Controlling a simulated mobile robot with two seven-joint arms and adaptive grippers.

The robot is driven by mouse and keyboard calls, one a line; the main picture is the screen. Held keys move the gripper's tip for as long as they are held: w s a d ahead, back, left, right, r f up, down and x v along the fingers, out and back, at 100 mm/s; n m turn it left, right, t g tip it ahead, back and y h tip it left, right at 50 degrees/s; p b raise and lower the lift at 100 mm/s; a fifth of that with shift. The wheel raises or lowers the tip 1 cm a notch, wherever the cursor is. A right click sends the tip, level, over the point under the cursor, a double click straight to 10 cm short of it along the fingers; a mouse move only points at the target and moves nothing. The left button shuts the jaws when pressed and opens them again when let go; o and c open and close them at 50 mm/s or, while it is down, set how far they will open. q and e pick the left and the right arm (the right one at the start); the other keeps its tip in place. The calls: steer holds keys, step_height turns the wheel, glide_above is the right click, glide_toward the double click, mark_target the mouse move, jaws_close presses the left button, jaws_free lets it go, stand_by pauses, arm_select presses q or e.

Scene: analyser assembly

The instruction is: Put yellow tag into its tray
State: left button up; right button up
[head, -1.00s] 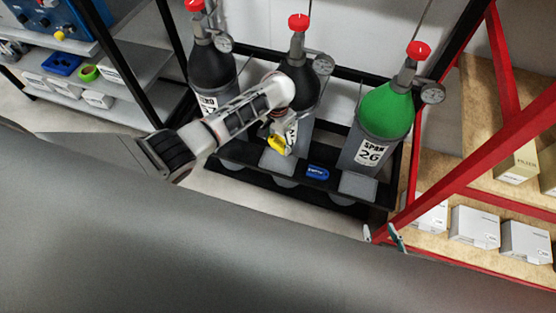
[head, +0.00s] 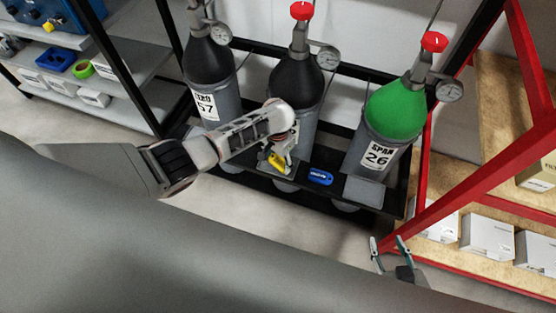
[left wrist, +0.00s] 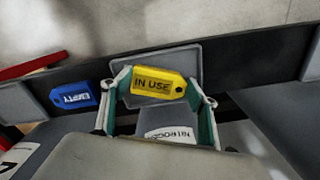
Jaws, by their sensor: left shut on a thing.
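The yellow tag (head: 279,163), which reads "IN USE" in the left wrist view (left wrist: 153,86), is held between the fingertips of my left gripper (head: 284,152). My left gripper, also in the left wrist view (left wrist: 163,93), is shut on it. The tag hangs in front of the middle, black-topped cylinder (head: 297,86). A grey tray (left wrist: 182,57) lies right behind the tag in the left wrist view; whether the tag touches it I cannot tell. My right gripper (head: 391,246) is open and empty at the lower right, beside the red frame.
A blue tag (head: 320,176) reading "EMPTY" lies on the black rack (head: 375,218), right of the middle tray. A green-topped cylinder (head: 395,105) stands right and a black one (head: 208,65) left. Red-framed shelves with white boxes (head: 487,236) are at right.

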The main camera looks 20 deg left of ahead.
arm_select(q)
steer(key=shift+r, duration=0.15)
steer(key=shift+f, duration=0.3)
steer(key=o, duration=1)
steer(key=shift+o, duration=0.3)
arm_select(e)
steer(key=shift+s+a+f, duration=0.1)
steer(key=shift+s+f, duration=0.1)
steer(key=shift+s, duration=0.15)
